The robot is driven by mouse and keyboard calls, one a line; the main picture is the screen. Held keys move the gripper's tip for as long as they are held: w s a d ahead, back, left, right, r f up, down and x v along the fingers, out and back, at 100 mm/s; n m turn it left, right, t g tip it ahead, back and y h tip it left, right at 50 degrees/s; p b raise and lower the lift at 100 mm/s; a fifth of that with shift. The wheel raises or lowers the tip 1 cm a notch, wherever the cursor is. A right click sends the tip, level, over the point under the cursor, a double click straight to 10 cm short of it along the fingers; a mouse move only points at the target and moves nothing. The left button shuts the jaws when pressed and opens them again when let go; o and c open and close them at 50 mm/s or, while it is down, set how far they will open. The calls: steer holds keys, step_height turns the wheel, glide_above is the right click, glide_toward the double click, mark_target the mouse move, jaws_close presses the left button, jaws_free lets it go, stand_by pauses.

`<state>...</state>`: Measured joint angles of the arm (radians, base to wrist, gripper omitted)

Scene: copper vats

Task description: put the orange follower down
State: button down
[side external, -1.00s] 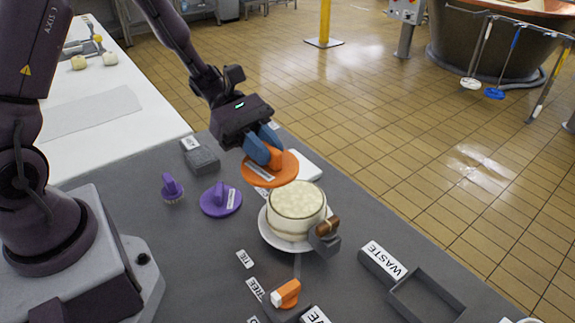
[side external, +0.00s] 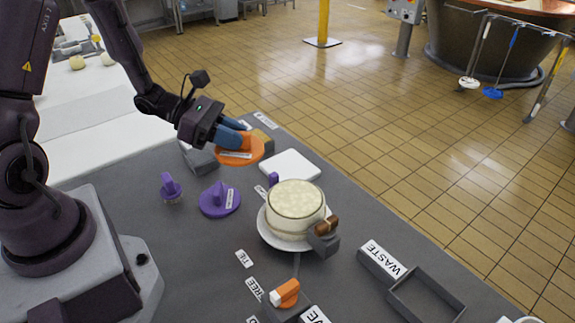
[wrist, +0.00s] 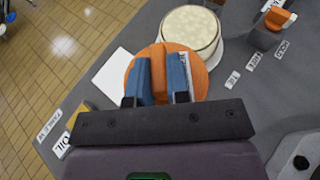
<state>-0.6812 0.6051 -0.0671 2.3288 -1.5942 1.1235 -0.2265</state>
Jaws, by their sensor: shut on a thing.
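The orange follower (side external: 240,155) is a flat round disc with a handle and a white label. My gripper (side external: 238,130) is shut on its handle, and the disc hangs in the air over the back part of the grey table, tilted. In the wrist view my blue fingers (wrist: 168,75) clasp the handle, with the orange disc (wrist: 205,80) around and below them. The handle is mostly hidden by the fingers in the side view. The disc appears left of a white square board (side external: 290,166).
A pale cheese in a clear mould (side external: 296,200) stands on a white plate. A purple follower (side external: 220,200), a purple brush (side external: 171,188) and a grey block (side external: 202,160) lie to the left. A tan block (side external: 262,142) is behind the disc. The WASTE tray (side external: 428,297) is front right.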

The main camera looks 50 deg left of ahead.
steer(key=w+a+f, duration=0.2)
steer(key=w+f, duration=0.2)
steer(key=w, duration=0.5)
glide_above(286, 167)
steer(key=s, duration=0.1)
step_height(286, 167, down, 5)
steer(key=shift+w+f, duration=0.35)
steer(key=shift+f, duration=0.1)
steer(key=shift+w+a+f, duration=0.1)
steer(key=shift+w+f, duration=0.05)
steer(key=shift+f, duration=1.5)
steer(key=shift+f, duration=0.2)
steer(key=c, duration=1.1)
jaws_free()
steer(key=shift+r, duration=0.15)
